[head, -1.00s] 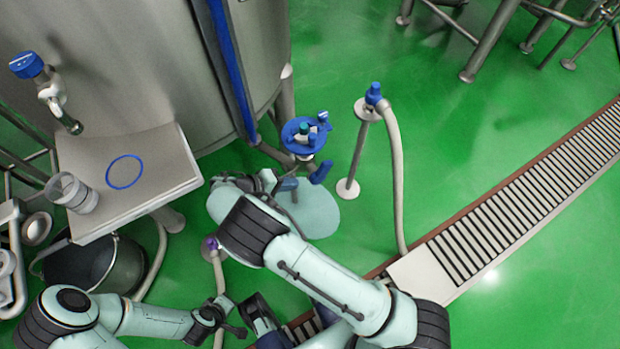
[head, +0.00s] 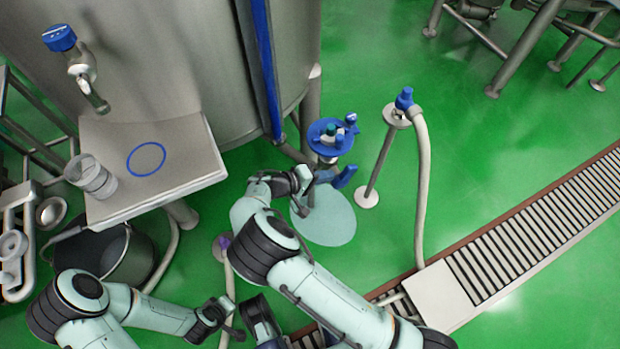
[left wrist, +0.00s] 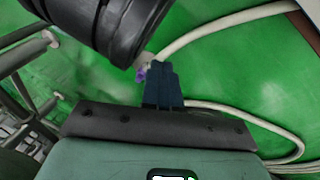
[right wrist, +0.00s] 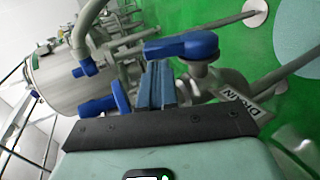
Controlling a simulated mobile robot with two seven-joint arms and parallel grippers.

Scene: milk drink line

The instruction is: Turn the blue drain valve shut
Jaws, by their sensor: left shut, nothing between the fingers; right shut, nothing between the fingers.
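The blue drain valve handle (right wrist: 190,45) shows in the right wrist view as a lever lying across a metal valve body, with a "DRAIN" tag (right wrist: 238,106) beside it. In the head view the blue lever (head: 345,177) is below the round blue fitting. My right gripper (right wrist: 158,66) is shut and empty, its fingertips close to the lever's left end; I cannot tell whether they touch. In the head view the right gripper (head: 322,177) is just left of the lever. My left gripper (left wrist: 163,72) is shut and empty, low and away from the valve.
A round blue fitting (head: 333,136) sits just above the lever. A steel tank (head: 170,60) stands at the upper left, with a shelf (head: 195,160) and a bucket (head: 135,262). A hose stand (head: 381,160) is at the right. Open green floor lies beyond it.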

